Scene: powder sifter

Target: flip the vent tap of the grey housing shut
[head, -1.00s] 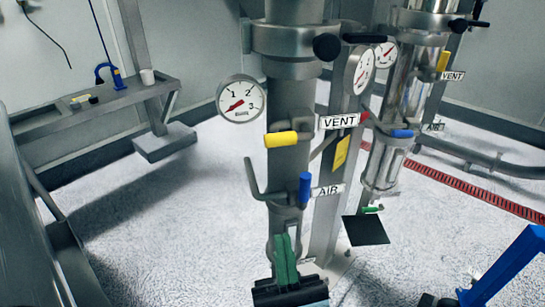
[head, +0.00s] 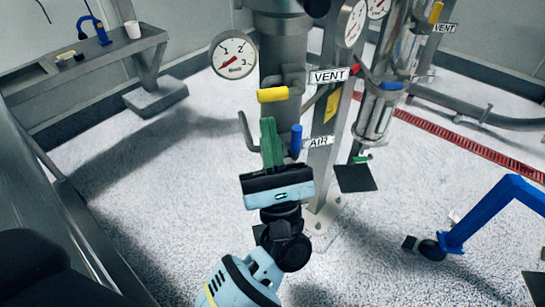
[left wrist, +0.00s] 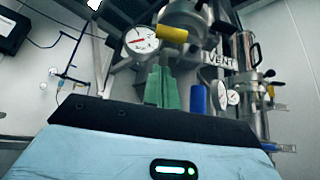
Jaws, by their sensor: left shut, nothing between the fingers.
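The grey housing (head: 283,60) is an upright metal column with a gauge on its left. Its vent tap has a yellow handle (head: 272,94) lying level, pointing left, beside the VENT label (head: 328,76). The yellow handle also shows in the left wrist view (left wrist: 172,33), above the fingertips. My left gripper (head: 267,122) has green fingers that are shut and empty. The tips are just below the yellow handle and left of the blue handle (head: 296,140); contact cannot be told. In the left wrist view, the fingers (left wrist: 161,72) point up toward the tap. My right gripper is not in view.
The blue AIR handle stands upright close to my fingers. A bent grey pipe (head: 247,132) is at their left. A second column (head: 378,115) stands behind right. A blue wheeled frame (head: 480,215) is at lower right, a bench (head: 90,66) at upper left. Floor between is open.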

